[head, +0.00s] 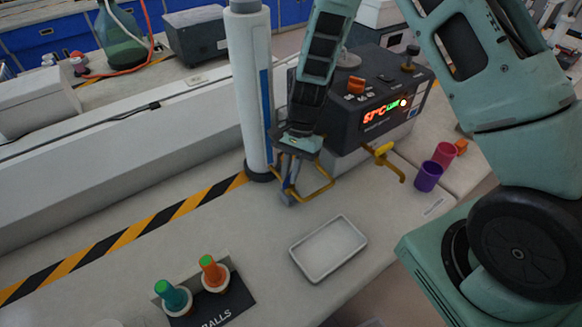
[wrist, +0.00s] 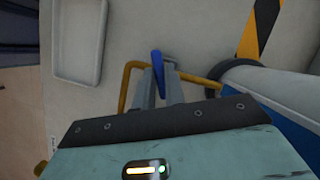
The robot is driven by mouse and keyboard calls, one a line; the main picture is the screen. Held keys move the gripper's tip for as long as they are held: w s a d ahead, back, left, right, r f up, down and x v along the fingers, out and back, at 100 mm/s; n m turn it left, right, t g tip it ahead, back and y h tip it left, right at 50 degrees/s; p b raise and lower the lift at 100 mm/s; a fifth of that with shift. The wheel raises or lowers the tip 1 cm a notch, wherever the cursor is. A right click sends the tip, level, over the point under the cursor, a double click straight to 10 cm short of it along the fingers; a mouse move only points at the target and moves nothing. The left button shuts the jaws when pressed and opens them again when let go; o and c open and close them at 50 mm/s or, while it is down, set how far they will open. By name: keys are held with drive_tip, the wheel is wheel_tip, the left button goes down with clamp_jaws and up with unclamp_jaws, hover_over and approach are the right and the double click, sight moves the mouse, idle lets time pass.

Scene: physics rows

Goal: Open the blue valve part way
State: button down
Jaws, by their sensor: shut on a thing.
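The blue valve's handle (wrist: 158,64) shows in the wrist view as a blue bar between the tips of my grey fingers. My gripper (wrist: 160,78) is shut on this handle. In the head view my gripper (head: 287,190) reaches down beside the foot of a white column, in front of the dark instrument. A bent yellow pipe (wrist: 127,84) runs around the fingers in the wrist view, and it also shows in the head view (head: 325,187). The fingers and wrist hide most of the valve in the head view, so its angle is unclear there.
The white column (head: 246,90) with a blue stripe stands close at left. The instrument (head: 345,120) with a lit display is behind. A yellow tap (head: 385,158), purple cup (head: 428,177) and pink cup (head: 445,154) lie right. A white tray (head: 305,274) sits in front.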

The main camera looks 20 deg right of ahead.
drive_tip(key=shift+w+n+g+h+p, duration=0.1)
drive_tip(key=shift+n+g+h+p, duration=0.4)
drive_tip(key=shift+n, duration=1.3)
drive_tip(key=c, duration=1.5)
unclamp_jaws()
drive_tip(key=shift+o, duration=0.2)
drive_tip(key=shift+a, duration=0.1)
wheel_tip(320, 180, up, 10)
drive_tip(key=b, duration=0.2)
